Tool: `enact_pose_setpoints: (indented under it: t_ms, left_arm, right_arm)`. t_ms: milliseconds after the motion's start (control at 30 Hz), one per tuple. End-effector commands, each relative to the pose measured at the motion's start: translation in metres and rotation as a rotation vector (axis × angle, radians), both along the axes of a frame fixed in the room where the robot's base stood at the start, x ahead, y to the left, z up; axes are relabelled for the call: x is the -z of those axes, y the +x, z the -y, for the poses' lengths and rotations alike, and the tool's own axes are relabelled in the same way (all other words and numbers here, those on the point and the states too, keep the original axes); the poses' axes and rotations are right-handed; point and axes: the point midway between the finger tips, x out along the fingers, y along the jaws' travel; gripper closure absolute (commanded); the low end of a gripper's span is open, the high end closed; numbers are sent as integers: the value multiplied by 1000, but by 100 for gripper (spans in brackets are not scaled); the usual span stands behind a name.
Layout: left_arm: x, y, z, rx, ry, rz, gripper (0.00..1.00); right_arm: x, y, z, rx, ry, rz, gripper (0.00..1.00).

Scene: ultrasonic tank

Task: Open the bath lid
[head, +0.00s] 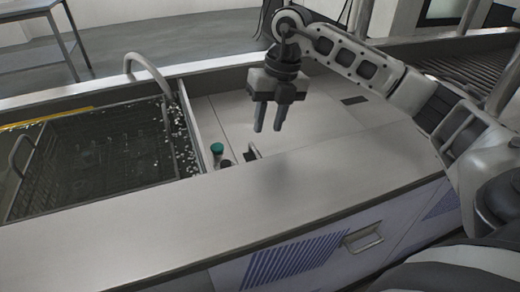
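My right gripper (269,128) hangs in the upper middle, fingers pointing down. Its two fingers are apart with nothing between them. Below and around it is a flat light-grey panel (325,118), which looks like a closed lid; it lies flush within the bench, and the gripper appears to be above it. A small dark handle-like piece (253,151) shows at the panel's near left edge, lower left of the gripper. To the left, an open bath holds a dark mesh basket (100,150) in liquid. My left gripper is not in view.
A green-topped knob (217,149) stands beside the small handle. A curved metal pipe (150,68) rises behind the open bath. The wide front ledge (200,215) is clear. A metal table (35,50) stands at the far left, and a slatted surface (465,65) lies right.

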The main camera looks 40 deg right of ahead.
Motion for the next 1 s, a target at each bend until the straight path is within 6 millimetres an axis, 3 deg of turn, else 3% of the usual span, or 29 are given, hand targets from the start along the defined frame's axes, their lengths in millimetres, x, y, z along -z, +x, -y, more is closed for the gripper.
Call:
enact_pose_setpoints:
  t_ms: [200, 400, 833, 933, 1000]
  left_arm:
    - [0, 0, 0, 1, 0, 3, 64]
    - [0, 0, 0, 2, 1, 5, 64]
    - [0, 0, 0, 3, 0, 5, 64]
    - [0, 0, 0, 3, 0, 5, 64]
    - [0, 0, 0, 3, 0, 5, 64]
  right_arm:
    - [47, 1, -10, -1, 2, -4, 68]
    - [72, 3, -14, 0, 0, -1, 68]
    - [81, 4, -16, -1, 1, 0, 68]
    - [81, 4, -16, 0, 1, 0, 96]
    - [81, 4, -16, 0, 1, 0, 100]
